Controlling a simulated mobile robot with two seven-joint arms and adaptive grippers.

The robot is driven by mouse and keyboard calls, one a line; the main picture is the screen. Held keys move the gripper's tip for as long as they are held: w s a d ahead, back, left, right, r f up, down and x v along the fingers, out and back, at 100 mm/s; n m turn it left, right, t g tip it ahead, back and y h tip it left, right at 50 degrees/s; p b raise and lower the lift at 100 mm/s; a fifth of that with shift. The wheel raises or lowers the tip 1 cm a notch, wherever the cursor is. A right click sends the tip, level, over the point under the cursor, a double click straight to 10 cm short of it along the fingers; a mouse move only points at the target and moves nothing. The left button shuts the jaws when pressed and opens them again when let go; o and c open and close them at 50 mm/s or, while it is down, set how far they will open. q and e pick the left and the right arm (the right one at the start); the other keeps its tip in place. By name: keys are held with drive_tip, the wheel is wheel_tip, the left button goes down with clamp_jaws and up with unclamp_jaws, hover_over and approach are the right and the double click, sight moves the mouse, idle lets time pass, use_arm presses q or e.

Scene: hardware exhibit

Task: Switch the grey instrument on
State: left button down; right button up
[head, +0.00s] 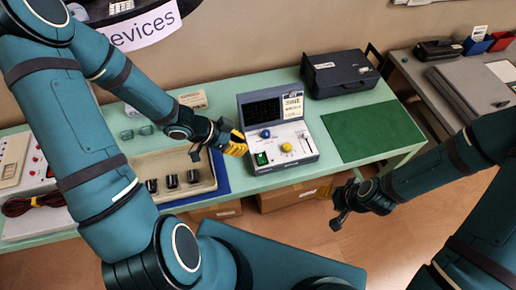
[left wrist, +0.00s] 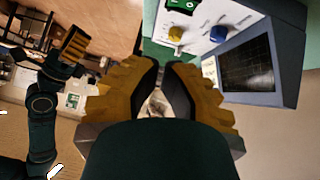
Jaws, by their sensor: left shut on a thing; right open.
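The grey instrument (head: 277,130) stands on the green table in the head view, its dark screen facing me. Its sloped white panel carries a green switch (head: 261,158), a blue knob (head: 265,133) and a yellow knob (head: 286,147). My left gripper (head: 236,143) is at the instrument's left side, its yellow fingers close to the panel. In the left wrist view, the fingers (left wrist: 162,66) are nearly together; I cannot make out what is between them. The instrument (left wrist: 250,60) and green switch (left wrist: 182,5) show there too. My right gripper (head: 337,205) is open and empty, off the table's front edge.
A tan tray (head: 195,188) with several dark cups lies left of the instrument. A green mat (head: 373,132) lies to its right, with a black case (head: 340,72) behind. A red-buttoned panel (head: 35,160) is at far left. Cardboard boxes (head: 288,196) sit under the table.

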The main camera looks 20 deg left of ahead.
sight(262, 163)
use_arm(q)
drive_tip(key=shift+a+r, duration=0.2)
drive_tip(key=shift+a, duration=0.1)
drive_tip(key=shift+d, duration=0.1)
drive_tip(key=b+x, duration=0.2)
drive_tip(key=x, duration=0.2)
drive_tip(key=b+x, duration=0.3)
drive_tip(key=a+f+b+x, duration=0.1)
drive_tip(key=b+x, duration=0.2)
drive_tip(key=x, duration=0.1)
drive_tip(key=shift+s+d+f, duration=0.2)
drive_tip(key=shift+s+f, duration=0.05)
drive_tip(key=shift+f, duration=0.05)
drive_tip(key=shift+f+b, duration=0.35)
drive_tip(key=shift+f, duration=0.05)
drive_tip(key=shift+s+f+b, duration=0.1)
drive_tip(key=shift+f+b, duration=0.2)
drive_tip(key=shift+f, duration=0.2)
